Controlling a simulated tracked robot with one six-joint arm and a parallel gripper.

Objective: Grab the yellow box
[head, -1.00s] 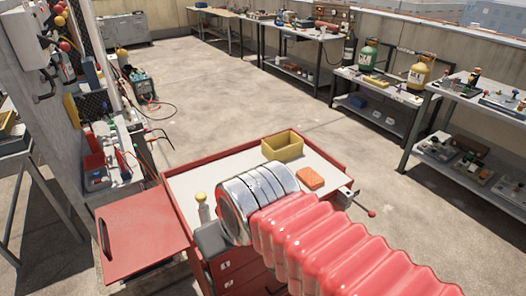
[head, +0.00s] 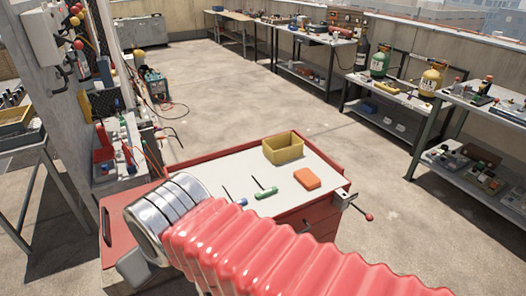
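The yellow box (head: 283,148) is an open-topped, upright bin. It stands on the white top of the red tool cart (head: 325,165), near the far edge. My arm, red bellows and silver rings, crosses the lower part of the view and covers the cart's near left. A grey part at its end, seemingly of my gripper (head: 137,268), shows at the lower left. The fingertips are hidden, so I cannot tell whether they are open or shut. My gripper is well apart from the yellow box, to its left and nearer the camera.
An orange block (head: 307,178) lies right of the box on the cart. A green-handled tool (head: 265,193) and a blue-handled one (head: 240,202) lie nearer. A vise (head: 345,199) sits on the cart's right edge. Beyond the cart the concrete floor is clear.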

